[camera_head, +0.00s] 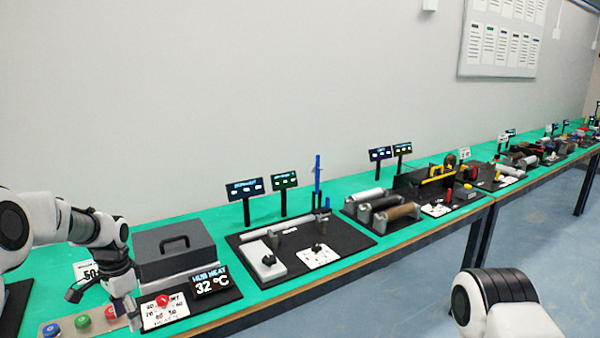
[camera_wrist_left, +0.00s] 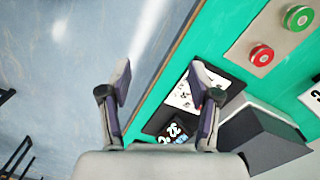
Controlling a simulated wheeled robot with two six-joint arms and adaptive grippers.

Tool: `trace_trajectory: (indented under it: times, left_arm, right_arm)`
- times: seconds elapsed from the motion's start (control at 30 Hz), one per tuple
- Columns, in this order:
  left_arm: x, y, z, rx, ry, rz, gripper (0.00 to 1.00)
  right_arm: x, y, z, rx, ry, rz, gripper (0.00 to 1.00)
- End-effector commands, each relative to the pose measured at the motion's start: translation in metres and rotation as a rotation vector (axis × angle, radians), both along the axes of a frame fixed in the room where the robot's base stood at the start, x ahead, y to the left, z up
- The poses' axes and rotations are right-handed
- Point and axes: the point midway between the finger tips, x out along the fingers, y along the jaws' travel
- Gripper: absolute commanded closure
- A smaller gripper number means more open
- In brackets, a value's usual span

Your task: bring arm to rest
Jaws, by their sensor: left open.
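My left arm comes in from the left in the head view, with its gripper (camera_head: 130,310) pointing down near the table's front edge. The gripper is close to the red button and left of the red dial knob (camera_head: 162,300). In the left wrist view the two fingers of the left gripper (camera_wrist_left: 160,75) stand wide apart with nothing between them. Part of the white dial card (camera_wrist_left: 183,94) shows between and behind the fingers. Part of my right arm shows at the lower right of the head view, over the floor; its gripper is out of frame.
A button panel (camera_head: 68,328) with blue, green and red buttons lies at the lower left. A dark box with a handle (camera_head: 174,241) stands behind a display (camera_head: 208,282) reading 32 °C. Floor in front is clear.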

Motion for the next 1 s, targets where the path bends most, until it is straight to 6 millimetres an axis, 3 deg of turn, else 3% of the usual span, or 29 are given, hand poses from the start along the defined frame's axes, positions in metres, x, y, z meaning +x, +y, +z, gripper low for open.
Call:
trace_trajectory:
  times: [0.27, 0.47, 0.57, 0.67, 0.7, 0.77, 0.8, 0.9, 1.0]
  left_arm:
    - [-0.046, -0.026, -0.068, 0.000, 0.173, -0.045, 0.38]
    - [-0.106, -0.055, -0.132, -0.015, 0.304, -0.074, 0.38]
    - [-0.154, -0.075, -0.174, -0.023, 0.366, -0.068, 0.38]
    - [-0.224, -0.100, -0.220, -0.025, 0.414, -0.026, 0.38]
    - [-0.256, -0.110, -0.235, -0.024, 0.426, 0.006, 0.38]
    - [-0.307, -0.124, -0.253, -0.015, 0.427, 0.070, 0.38]
    - [-0.343, -0.132, -0.259, -0.004, 0.416, 0.127, 0.38]
    - [-0.400, -0.143, -0.257, 0.025, 0.317, 0.297, 0.38]
    - [-0.405, -0.143, -0.246, 0.032, 0.159, 0.461, 0.38]
  right_arm:
    - [0.000, 0.000, 0.000, 0.000, -0.001, 0.000, 0.60]
    - [0.000, 0.000, 0.000, 0.000, 0.000, 0.000, 0.60]
    - [0.000, 0.000, 0.000, 0.000, 0.000, 0.000, 0.60]
    - [0.000, 0.000, 0.000, 0.000, 0.000, 0.000, 0.60]
    - [0.000, 0.000, 0.000, 0.000, 0.000, 0.000, 0.60]
    - [0.000, 0.000, 0.000, 0.000, 0.000, 0.000, 0.60]
    - [0.000, 0.000, 0.000, 0.000, 0.000, 0.000, 0.60]
    - [0.000, 0.000, 0.000, 0.000, 0.000, 0.000, 0.60]
    - [0.000, 0.000, 0.000, 0.000, 0.000, 0.000, 0.60]
